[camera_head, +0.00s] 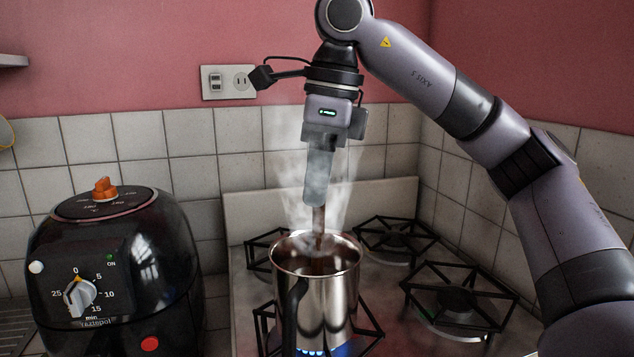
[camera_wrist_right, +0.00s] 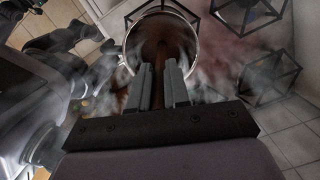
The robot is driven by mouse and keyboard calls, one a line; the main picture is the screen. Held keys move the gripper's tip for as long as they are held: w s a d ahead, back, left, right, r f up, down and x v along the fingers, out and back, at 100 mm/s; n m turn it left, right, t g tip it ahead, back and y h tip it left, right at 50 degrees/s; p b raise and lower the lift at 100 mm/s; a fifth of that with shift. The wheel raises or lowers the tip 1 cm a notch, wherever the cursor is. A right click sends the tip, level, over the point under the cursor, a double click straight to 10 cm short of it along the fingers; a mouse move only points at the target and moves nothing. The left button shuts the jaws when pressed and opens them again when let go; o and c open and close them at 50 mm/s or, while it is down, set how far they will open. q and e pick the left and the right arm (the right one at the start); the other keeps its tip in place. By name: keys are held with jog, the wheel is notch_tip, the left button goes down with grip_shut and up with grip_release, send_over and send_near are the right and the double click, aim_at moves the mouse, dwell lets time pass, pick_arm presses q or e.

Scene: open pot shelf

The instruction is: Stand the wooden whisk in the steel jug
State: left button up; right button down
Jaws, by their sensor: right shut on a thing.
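The steel jug (camera_head: 328,292) stands upright on a stove burner with a blue flame under it. Its black handle faces the front, and steam rises from its open mouth. In the right wrist view the jug (camera_wrist_right: 131,48) is seen from above, with a dark brown inside. My right gripper (camera_head: 318,198) points down above the mouth, shut on the wooden whisk (camera_head: 319,222). The whisk's brown shaft is roughly upright and its lower end passes into the jug, where it is hidden. The gripper (camera_wrist_right: 160,80) shows close to the jug in the right wrist view. My left gripper is not in view.
A black air fryer (camera_head: 117,265) with an orange knob stands left of the stove. Free burners with black grates (camera_head: 460,298) lie to the right and behind the jug. A tiled wall with a socket (camera_head: 228,82) closes the back. Steam blurs the area around the gripper.

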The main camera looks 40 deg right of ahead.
jog(key=shift+f, duration=0.15)
jog(key=c, duration=1.1)
grip_release()
jog(key=r, duration=0.1)
jog(key=r+p, duration=0.1)
jog(key=r, duration=0.2)
jog(key=shift+s+d+r, duration=0.15)
jog(key=shift+s+d, duration=0.1)
jog(key=shift+d, duration=0.1)
jog(key=shift+s+d+r, duration=0.1)
jog(key=shift+d+r, duration=0.05)
jog(key=shift+r, duration=0.5)
jog(key=shift+s+d+r, duration=0.1)
jog(key=shift+d+r, duration=0.05)
jog(key=shift+r, duration=0.5)
